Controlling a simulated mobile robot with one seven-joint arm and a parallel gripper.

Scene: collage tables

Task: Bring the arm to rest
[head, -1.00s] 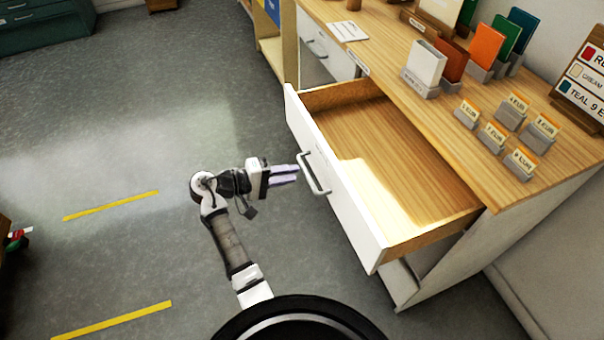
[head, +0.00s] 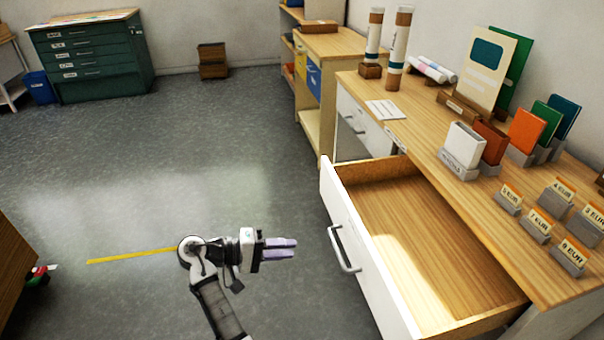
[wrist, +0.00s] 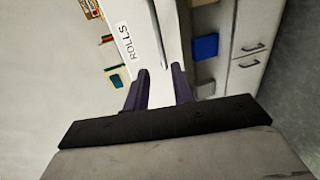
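My gripper (head: 296,248) is left of the open drawer (head: 425,245), with its pale purple fingers pointing right toward the drawer's handle (head: 343,250). A clear gap lies between fingertips and handle. In the wrist view my gripper (wrist: 160,80) shows two dark fingers apart with nothing between them. A white drawer front (wrist: 140,35) with a label reading ROLLS shows beyond them. The drawer is pulled well out of the wooden-topped counter (head: 430,150) and looks empty, with bright light on its floor. My arm is bent low in front of my body.
The counter carries card holders (head: 540,225), coloured booklets (head: 527,130) and upright tubes (head: 398,45). A green flat-file cabinet (head: 90,55) and a blue bin (head: 38,85) stand at the back left. A brown wooden edge (head: 15,260) is at the left. The grey floor between is largely clear.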

